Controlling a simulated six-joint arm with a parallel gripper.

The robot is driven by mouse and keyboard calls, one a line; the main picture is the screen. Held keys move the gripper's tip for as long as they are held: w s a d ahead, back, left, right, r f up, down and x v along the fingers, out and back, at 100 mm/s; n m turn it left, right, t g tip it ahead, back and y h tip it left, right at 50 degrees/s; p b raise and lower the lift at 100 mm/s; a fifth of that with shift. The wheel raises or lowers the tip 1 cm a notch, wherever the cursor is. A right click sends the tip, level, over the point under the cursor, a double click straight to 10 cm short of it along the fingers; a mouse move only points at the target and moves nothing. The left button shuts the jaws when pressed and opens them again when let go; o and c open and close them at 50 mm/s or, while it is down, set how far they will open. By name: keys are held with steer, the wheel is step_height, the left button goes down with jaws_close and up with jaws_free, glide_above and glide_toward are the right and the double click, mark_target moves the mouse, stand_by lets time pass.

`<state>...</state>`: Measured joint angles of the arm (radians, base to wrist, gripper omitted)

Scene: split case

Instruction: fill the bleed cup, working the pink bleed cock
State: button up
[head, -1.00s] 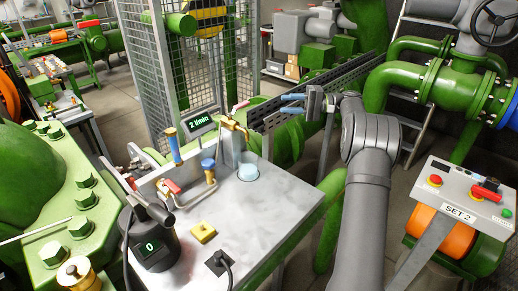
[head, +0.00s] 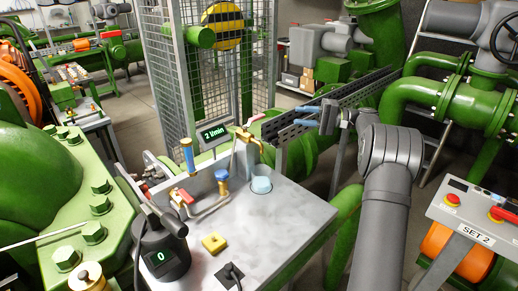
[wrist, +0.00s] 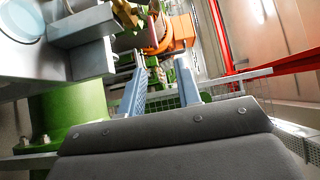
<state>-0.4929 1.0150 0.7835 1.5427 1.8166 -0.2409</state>
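The bleed cup (head: 261,185) is a small pale-blue cup on the metal bench top, below a brass tap (head: 246,137). It also shows at the top left of the wrist view (wrist: 22,18). The pink bleed cock (head: 257,117) appears as a pinkish lever at the top of the brass tap. A thin pinkish piece, perhaps this lever, shows beyond the fingers in the wrist view (wrist: 150,28). My gripper (head: 307,116) is in the air right of the tap, apart from it. Its two blue fingers are spread with nothing between them. The cup's fill level is unclear.
A display (head: 214,133) reads 2 l/min. The bench also holds a red-handled valve (head: 184,196), a blue-capped fitting (head: 221,174), a yellow block (head: 214,242) and a black device (head: 162,248) reading 0. A perforated dark rail (head: 345,98) runs behind my gripper.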

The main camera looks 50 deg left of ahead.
steer(key=s+d+r+m+t+y, duration=0.1)
steer(key=s+r+m+t+y, duration=0.2)
steer(key=s+m+t+y, duration=0.15)
steer(key=m+t, duration=0.4)
steer(key=t, duration=0.4)
glide_toward(259, 119)
steer(key=a, duration=1.1)
steer(key=shift+w, duration=0.15)
jaws_close()
